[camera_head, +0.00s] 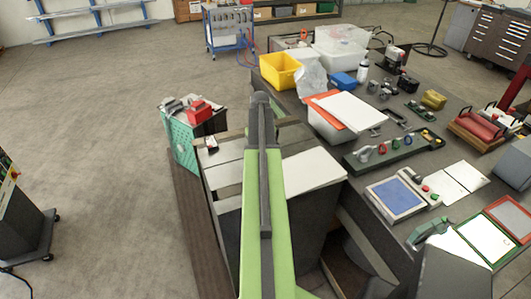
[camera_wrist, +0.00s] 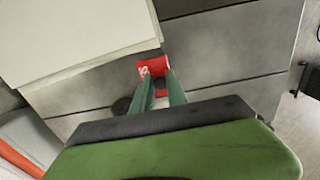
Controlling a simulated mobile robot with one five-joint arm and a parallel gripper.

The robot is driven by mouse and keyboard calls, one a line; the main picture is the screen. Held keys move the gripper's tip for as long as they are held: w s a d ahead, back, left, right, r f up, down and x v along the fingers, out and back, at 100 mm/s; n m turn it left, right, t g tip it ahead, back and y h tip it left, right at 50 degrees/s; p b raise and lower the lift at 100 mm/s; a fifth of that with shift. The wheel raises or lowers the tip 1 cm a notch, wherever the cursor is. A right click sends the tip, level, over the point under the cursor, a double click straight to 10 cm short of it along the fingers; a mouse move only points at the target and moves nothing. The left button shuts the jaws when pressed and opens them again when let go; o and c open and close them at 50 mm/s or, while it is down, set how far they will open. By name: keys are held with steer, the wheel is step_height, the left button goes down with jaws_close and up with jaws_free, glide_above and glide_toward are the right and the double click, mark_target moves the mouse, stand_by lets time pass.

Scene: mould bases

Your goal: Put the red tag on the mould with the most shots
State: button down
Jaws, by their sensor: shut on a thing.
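My gripper (camera_wrist: 161,80) is shut on the red tag (camera_wrist: 152,67), which has small white marks on its face. In the wrist view the tag is over grey blocks that look like moulds, one on the right (camera_wrist: 235,45) and one on the left (camera_wrist: 85,95). I cannot tell whether the tag touches them. In the head view, light grey slabs (camera_head: 228,178) lie left of my arm, which hides the gripper and tag. No shot count can be read in either view.
A white sheet or panel (camera_wrist: 65,30) covers the wrist view's upper left. In the head view, a green crate (camera_head: 178,140) with a red item (camera_head: 198,110) stands left of the slabs. A crowded bench with a yellow bin (camera_head: 281,70) is at right. Open floor lies left.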

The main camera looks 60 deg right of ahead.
steer(key=shift+s+d+f+b, duration=0.25)
steer(key=shift+s+d, duration=0.1)
steer(key=shift+d, duration=0.15)
steer(key=shift+s+d+f+b, duration=0.25)
steer(key=shift+s+d, duration=0.1)
steer(key=shift+d, duration=0.1)
steer(key=shift+r, duration=0.2)
steer(key=shift+f, duration=0.25)
steer(key=c, duration=1.3)
jaws_free()
steer(key=shift+r, duration=0.1)
steer(key=shift+r, duration=0.1)
step_height(320, 180, up, 12)
steer(key=p, duration=1.2)
steer(key=shift+r, duration=0.1)
